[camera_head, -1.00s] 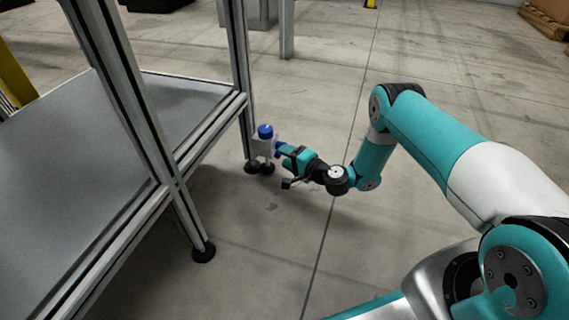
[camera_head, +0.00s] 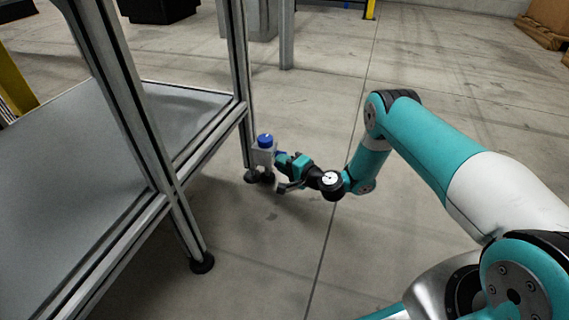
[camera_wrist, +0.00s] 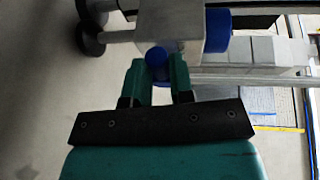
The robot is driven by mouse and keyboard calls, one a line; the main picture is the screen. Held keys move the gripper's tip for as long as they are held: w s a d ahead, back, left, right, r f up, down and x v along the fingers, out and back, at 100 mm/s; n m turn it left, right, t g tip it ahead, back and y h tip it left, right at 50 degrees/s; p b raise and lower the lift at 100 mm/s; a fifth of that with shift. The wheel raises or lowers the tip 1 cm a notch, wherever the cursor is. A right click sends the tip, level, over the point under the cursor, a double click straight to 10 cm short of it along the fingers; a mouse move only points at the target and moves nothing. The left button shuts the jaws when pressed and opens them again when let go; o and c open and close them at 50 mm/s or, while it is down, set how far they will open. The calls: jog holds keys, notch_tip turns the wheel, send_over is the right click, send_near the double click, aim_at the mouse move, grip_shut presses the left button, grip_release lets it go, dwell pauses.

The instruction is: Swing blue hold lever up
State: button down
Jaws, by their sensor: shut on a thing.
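The blue hold lever (camera_wrist: 156,57) shows as a round blue end between my two green fingers in the wrist view. In the head view a small part of the lever (camera_head: 281,155) shows beside the grey fixture block. My gripper (camera_wrist: 158,70) is shut on the lever; it also shows in the head view (camera_head: 287,160), reaching in from the right, low by the frame's foot. The fixture block (camera_head: 263,156) carries a blue cap (camera_head: 265,140) on top; the cap also shows in the wrist view (camera_wrist: 217,30). The lever's shaft is mostly hidden by my fingers.
A metal frame with a grey shelf (camera_head: 60,200) stands at the left, its near post on a black foot (camera_head: 202,263). Black feet (camera_head: 252,176) sit under the block. The concrete floor in the middle is clear. Wooden pallets (camera_head: 545,42) lie far right.

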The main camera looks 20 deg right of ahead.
aim_at(275, 151)
jog(key=m+g+p, duration=0.1)
jog(key=r+m+p, duration=0.1)
jog(key=m+p, duration=0.1)
jog(key=shift+w+d+r+g, duration=0.1)
jog(key=shift+w+r+g, duration=0.05)
jog(key=shift+r+g, duration=0.2)
jog(key=shift+w+d+r+m+g+y+p, duration=0.1)
jog(key=shift+m+g+y+p, duration=0.05)
jog(key=shift+m+g+p, duration=0.25)
jog(key=shift+w+d+r+m+g+y+p, duration=0.15)
jog(key=shift+m+g+p, duration=0.1)
jog(key=shift+m, duration=0.25)
jog(key=shift+w+r+m+g, duration=0.15)
jog(key=shift+w+m+g, duration=0.05)
jog(key=shift+m+g, duration=0.6)
jog(key=m+y+b, duration=0.1)
jog(key=w+m+g+b, duration=0.1)
jog(key=m, duration=0.1)
jog(key=shift+d+r+g+y, duration=0.1)
jog(key=shift+d+g+y, duration=0.2)
jog(key=shift+d+y, duration=0.1)
jog(key=shift+w+d+r+m+g+y+b, duration=0.15)
jog(key=shift+m+g+y+b, duration=0.1)
jog(key=shift+m+b, duration=0.25)
jog(key=shift+w+f+m+g+y+b, duration=0.1)
jog(key=shift+m+g+y+b, duration=0.05)
jog(key=shift+m+g+b, duration=0.25)
jog(key=shift+w+d+r+m+g+y+b, duration=0.1)
jog(key=shift+w+m+g+y+b, duration=0.1)
jog(key=shift+m+b, duration=0.3)
